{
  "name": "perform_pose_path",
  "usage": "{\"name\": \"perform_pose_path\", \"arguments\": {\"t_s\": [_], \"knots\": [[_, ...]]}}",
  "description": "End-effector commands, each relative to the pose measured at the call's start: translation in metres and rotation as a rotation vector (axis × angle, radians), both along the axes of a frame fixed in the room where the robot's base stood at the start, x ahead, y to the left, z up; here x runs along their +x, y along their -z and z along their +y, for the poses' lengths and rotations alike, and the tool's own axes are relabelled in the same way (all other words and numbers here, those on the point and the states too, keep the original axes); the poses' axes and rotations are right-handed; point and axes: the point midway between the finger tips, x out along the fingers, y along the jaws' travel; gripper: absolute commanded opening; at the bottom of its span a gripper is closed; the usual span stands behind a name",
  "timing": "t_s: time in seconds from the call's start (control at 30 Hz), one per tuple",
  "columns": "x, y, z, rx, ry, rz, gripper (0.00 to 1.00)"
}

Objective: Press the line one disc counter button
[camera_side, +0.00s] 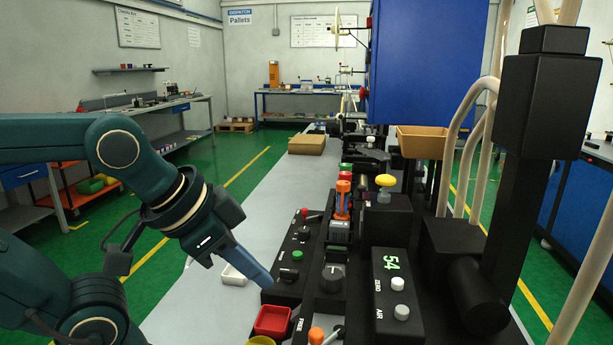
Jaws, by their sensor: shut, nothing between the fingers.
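A black panel (385,262) with a green "54" display (390,262) stands right of centre. It carries a pale button marked ZERO (397,284) and another marked AIR (402,312). No label naming a line one disc counter is readable, so I cannot tell which button it is. My gripper (268,283) is shut and empty, pointing down and right. Its tips are beside the left edge of a black control box (285,288), left of the "54" panel. I cannot tell whether they touch the box.
The control box has a green button (297,254) and a black switch. A dark knob (332,278) sits between box and panel. A yellow-topped knob (385,182) stands behind the panel.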

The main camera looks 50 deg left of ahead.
Motion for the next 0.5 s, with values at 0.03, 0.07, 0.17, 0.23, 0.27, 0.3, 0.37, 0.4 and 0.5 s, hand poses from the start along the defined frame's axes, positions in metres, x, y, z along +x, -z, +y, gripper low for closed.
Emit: {"name": "perform_pose_path", "arguments": {"t_s": [0.03, 0.07, 0.17, 0.23, 0.27, 0.3, 0.37, 0.4, 0.5], "knots": [[0.013, -0.013, -0.001, 0.034, 0.052, -0.032, 0.00], [0.021, -0.021, -0.002, 0.058, 0.087, -0.052, 0.00], [0.049, -0.048, -0.007, 0.140, 0.207, -0.116, 0.00], [0.069, -0.064, -0.013, 0.195, 0.288, -0.153, 0.00], [0.078, -0.070, -0.016, 0.217, 0.320, -0.169, 0.00], [0.089, -0.077, -0.021, 0.245, 0.364, -0.188, 0.00], [0.106, -0.087, -0.029, 0.286, 0.425, -0.214, 0.00], [0.116, -0.093, -0.034, 0.311, 0.461, -0.229, 0.00], [0.138, -0.101, -0.048, 0.355, 0.537, -0.257, 0.00]]}}
